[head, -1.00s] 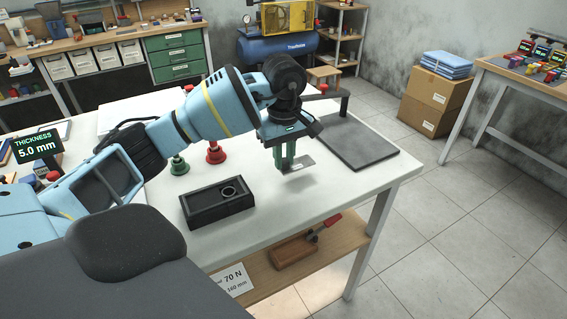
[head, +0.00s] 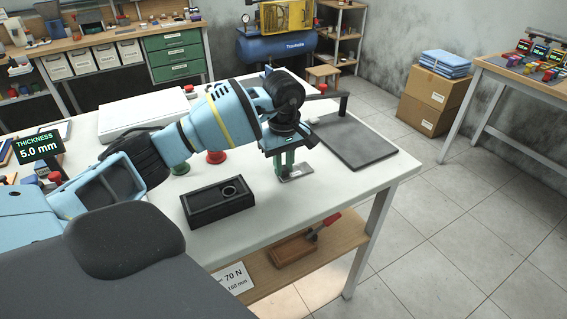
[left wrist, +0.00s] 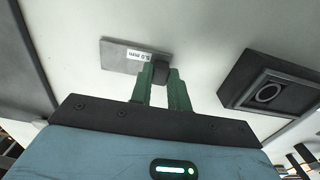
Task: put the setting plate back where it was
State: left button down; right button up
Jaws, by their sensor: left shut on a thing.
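The setting plate (head: 297,173) is a small flat grey metal plate with a white label. In the left wrist view the plate (left wrist: 121,58) shows "5.0 mm" on the label and a dark block at one end. My left gripper (head: 284,167) is shut on that end, its green fingers pointing down. In the left wrist view the gripper (left wrist: 161,73) has the dark block between its fingertips. The plate lies level, on or just above the white table; I cannot tell if it touches. My right gripper is not in view.
A black box with a round ring (head: 218,203) stands left of the plate. A dark grey flat pad (head: 354,142) lies to its right, near the table's edge. A thickness display (head: 37,146) reads 5.0 mm. Bare white table (head: 305,205) surrounds the plate in front.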

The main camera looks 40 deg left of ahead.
aim_at(284, 168)
pick_arm(q)
jog(key=shift+f, duration=0.15)
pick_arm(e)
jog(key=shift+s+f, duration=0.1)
pick_arm(q)
jog(key=c, duration=1.3)
grip_release()
jog(key=shift+c, duration=0.2)
jog(key=shift+r, duration=0.45)
notch_tip(284, 168, up, 12)
jog(key=shift+f, duration=0.25)
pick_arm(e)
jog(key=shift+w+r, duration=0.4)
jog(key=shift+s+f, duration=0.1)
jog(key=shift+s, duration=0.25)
pick_arm(q)
jog(key=shift+s+f, duration=0.1)
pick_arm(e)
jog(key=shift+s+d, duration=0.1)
